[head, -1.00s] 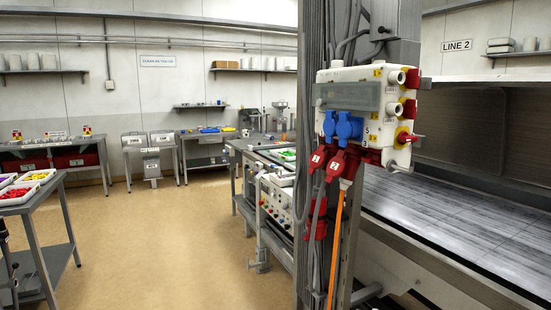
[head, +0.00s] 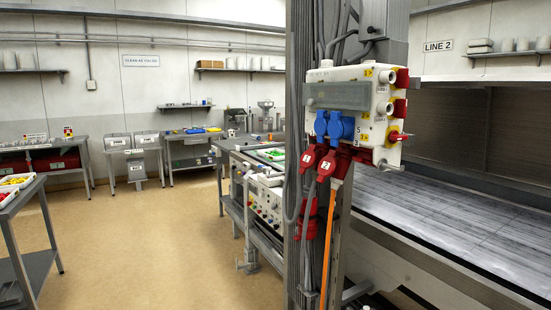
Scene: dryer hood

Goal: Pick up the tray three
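White trays with coloured pieces stand on a grey table at the left edge: one with yellow pieces (head: 14,181) and one with red pieces (head: 3,197), cut off by the frame. A green tray (head: 272,154) lies on the long bench in the middle, partly behind the column. I cannot read a number on any tray, so I cannot tell which is tray three. Neither of my grippers can be made out.
A steel column with a socket box (head: 352,112) and hanging cables stands close in front. A wide conveyor (head: 450,215) runs along the right. The left table (head: 35,262) has a lower shelf. Open tan floor (head: 160,245) lies between that table and the middle bench.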

